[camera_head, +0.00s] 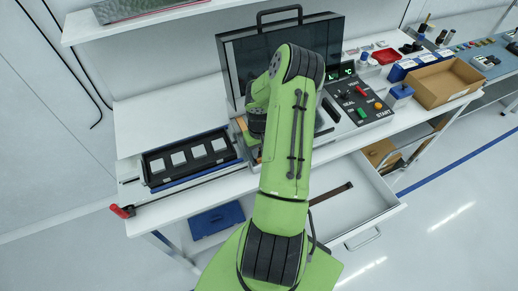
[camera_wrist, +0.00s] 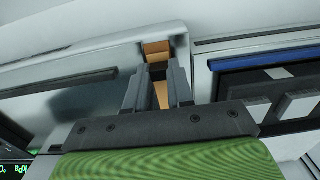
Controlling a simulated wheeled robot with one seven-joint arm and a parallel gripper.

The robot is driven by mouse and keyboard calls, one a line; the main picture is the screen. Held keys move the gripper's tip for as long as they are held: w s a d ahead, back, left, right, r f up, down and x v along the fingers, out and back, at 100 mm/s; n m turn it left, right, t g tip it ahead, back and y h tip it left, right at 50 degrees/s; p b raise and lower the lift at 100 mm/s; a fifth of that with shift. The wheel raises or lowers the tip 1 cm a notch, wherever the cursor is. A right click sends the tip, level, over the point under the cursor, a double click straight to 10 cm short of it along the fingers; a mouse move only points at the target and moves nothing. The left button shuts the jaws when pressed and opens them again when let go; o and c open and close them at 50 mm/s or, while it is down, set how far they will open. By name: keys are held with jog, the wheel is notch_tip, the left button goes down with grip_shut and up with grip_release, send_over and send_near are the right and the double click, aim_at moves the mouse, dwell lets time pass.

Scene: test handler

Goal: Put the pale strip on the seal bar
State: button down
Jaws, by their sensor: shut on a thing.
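My gripper (camera_wrist: 157,70) is shut on a tan strip (camera_wrist: 162,95), which shows between its two dark fingers in the wrist view; I take it for the pale strip. More tan surface shows just beyond the fingertips; I cannot tell whether it is the same piece. In the head view my green arm reaches over the front left of the sealer (camera_head: 334,50), whose dark lid stands raised. My arm hides the gripper's fingertips and most of the sealer's bed there. I cannot make out the seal bar for certain, nor whether the strip touches it.
A black tray (camera_head: 149,167) with several pale squares lies left of the sealer. The control panel (camera_head: 365,97) is on the right. An open drawer (camera_head: 375,218) below holds a dark brown strip (camera_head: 331,193). A cardboard box (camera_head: 462,97) stands at the right.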

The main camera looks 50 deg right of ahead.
jog(key=shift+f, duration=0.1)
jog(key=shift+f+b, duration=0.15)
jog(key=shift+b, duration=0.15)
jog(key=c, duration=1)
grip_release()
notch_tip(320, 180, up, 13)
jog(key=shift+f+p, duration=0.2)
jog(key=shift+p, duration=0.1)
